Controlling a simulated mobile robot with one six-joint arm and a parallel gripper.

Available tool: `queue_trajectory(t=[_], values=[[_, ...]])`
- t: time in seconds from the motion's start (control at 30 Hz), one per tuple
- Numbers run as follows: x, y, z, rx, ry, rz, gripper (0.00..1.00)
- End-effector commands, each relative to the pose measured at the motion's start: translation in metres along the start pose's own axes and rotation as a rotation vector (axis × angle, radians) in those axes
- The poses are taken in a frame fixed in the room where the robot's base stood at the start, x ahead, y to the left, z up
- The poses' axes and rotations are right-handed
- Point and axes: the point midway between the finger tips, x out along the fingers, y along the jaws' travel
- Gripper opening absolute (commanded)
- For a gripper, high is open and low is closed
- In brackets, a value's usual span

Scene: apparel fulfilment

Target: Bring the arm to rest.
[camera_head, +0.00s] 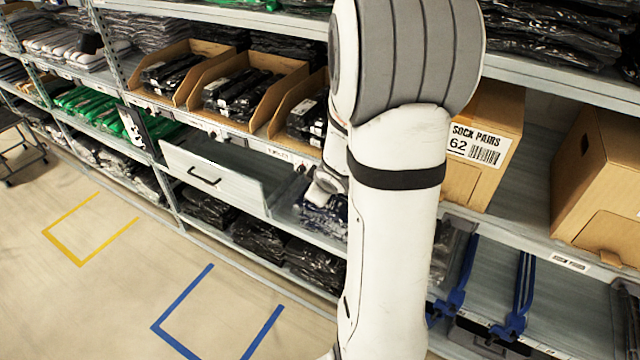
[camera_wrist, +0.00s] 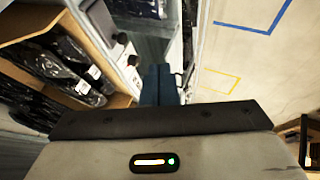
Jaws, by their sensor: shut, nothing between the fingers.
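My gripper (camera_wrist: 161,84) shows in the wrist view as two dark blue fingers held together, with nothing between them. The open floor lies to its right and the shelf front to its left. In the head view my white and grey arm (camera_head: 395,220) stands upright across the middle of the picture, in front of the shelving. My gripper is hidden behind the arm there; only a bit of white wrist shows left of the arm, near the drawer.
A white drawer (camera_head: 213,182) with a black handle stands pulled out from the shelf, left of my arm. Cardboard bins (camera_head: 236,88) of black packets sit above it. A sock-pairs box (camera_head: 488,145) is to the right. Floor with yellow (camera_head: 78,262) and blue markings is clear.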

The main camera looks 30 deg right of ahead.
Motion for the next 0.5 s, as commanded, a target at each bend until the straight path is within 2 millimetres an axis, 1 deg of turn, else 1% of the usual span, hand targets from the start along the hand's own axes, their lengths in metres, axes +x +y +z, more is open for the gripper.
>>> queue_trajectory(t=[0.03,0.1,0.37,0.43,0.5], values=[[-0.008,0.001,-0.002,0.000,0.000,0.000,0.00],[-0.012,0.000,-0.001,0.000,-0.001,0.000,0.00],[-0.017,-0.001,-0.001,0.004,-0.003,0.004,0.00],[-0.022,0.000,-0.004,0.016,-0.015,0.017,0.00],[-0.034,0.001,-0.007,0.046,-0.039,0.040,0.00]])
